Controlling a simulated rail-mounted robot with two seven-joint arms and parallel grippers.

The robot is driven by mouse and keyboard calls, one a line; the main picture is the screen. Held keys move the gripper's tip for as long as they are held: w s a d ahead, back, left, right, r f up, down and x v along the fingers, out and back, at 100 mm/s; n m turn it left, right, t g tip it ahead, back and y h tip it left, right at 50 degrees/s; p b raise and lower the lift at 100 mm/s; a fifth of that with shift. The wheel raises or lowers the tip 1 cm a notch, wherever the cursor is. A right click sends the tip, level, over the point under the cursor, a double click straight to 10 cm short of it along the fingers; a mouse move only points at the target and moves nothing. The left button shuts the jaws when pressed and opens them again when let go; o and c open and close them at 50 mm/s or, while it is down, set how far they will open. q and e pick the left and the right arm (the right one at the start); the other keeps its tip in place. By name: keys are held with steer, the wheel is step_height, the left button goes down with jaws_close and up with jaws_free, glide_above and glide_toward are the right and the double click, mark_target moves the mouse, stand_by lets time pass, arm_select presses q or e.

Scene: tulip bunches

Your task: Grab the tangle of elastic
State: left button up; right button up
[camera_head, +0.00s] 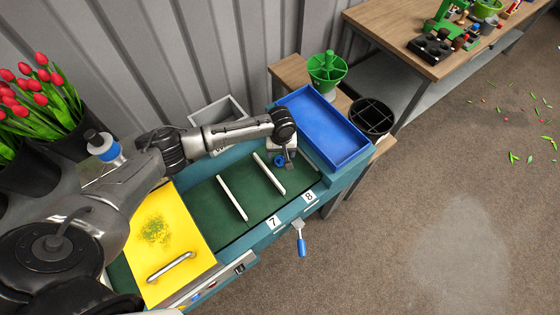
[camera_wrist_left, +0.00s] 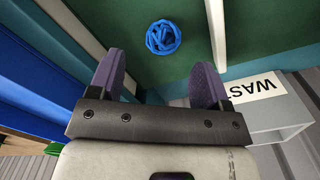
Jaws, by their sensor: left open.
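The tangle of elastic is a small blue coiled bundle (camera_wrist_left: 162,37) lying on the green mat (camera_wrist_left: 110,18), beside a white divider strip (camera_wrist_left: 216,30). In the head view the blue bundle (camera_head: 279,161) lies at the far end of the mat, right of the second divider, partly covered by my gripper. My left gripper (camera_head: 288,158) is above that spot. In the left wrist view its two purple-grey fingers (camera_wrist_left: 156,72) are apart with nothing between them, and the bundle shows beyond their tips. My right gripper is in neither view.
A blue tray (camera_head: 311,118) stands right of the mat. A grey bin (camera_head: 219,108), with lettering showing in the wrist view, stands behind it. A yellow board (camera_head: 190,222) with a metal handle lies left. A blue-handled scraper (camera_head: 301,245) hangs at the bench front.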

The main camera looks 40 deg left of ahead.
mark_target(280, 159)
arm_select(q)
steer(key=shift+s+a+f+b, duration=0.1)
steer(key=shift+f+b, duration=0.15)
steer(key=shift+f, duration=1.15)
steer(key=shift+s+a+f+b, duration=0.1)
steer(key=shift+f+b, duration=0.15)
steer(key=shift+f, duration=1.15)
steer(key=shift+c, duration=0.2)
steer(key=c, duration=1)
steer(key=shift+o, duration=0.2)
steer(key=shift+r, duration=0.15)
